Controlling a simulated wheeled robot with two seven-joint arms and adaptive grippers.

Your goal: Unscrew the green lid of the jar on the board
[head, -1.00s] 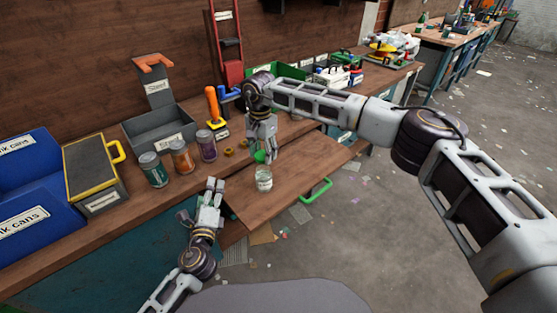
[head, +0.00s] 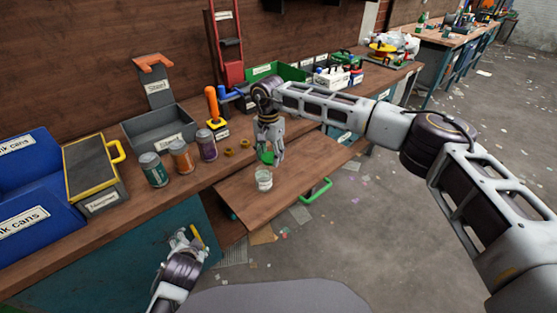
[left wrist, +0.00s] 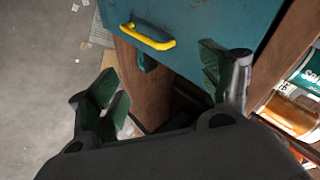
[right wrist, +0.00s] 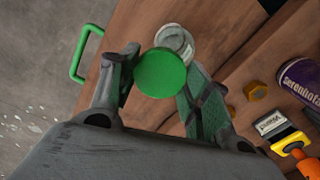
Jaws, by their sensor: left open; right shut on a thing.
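The glass jar (head: 264,183) stands upright and open on the wooden board (head: 300,178); it also shows in the right wrist view (right wrist: 176,40). My right gripper (head: 269,155) is shut on the green lid (right wrist: 160,73) and holds it clear of the jar, above and slightly behind it in the head view. The fingers grip the lid from both sides. My left gripper (head: 187,238) is open and empty, low in front of the bench, away from the jar. In the left wrist view it faces a teal front with a yellow handle (left wrist: 148,38).
Several cans stand left of the board, including a purple one (head: 207,145). Small brass nuts (head: 244,143) lie behind the board. A green handle (head: 317,190) is on the board's front edge. A grey bin (head: 157,130) and blue bins (head: 30,215) are further left.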

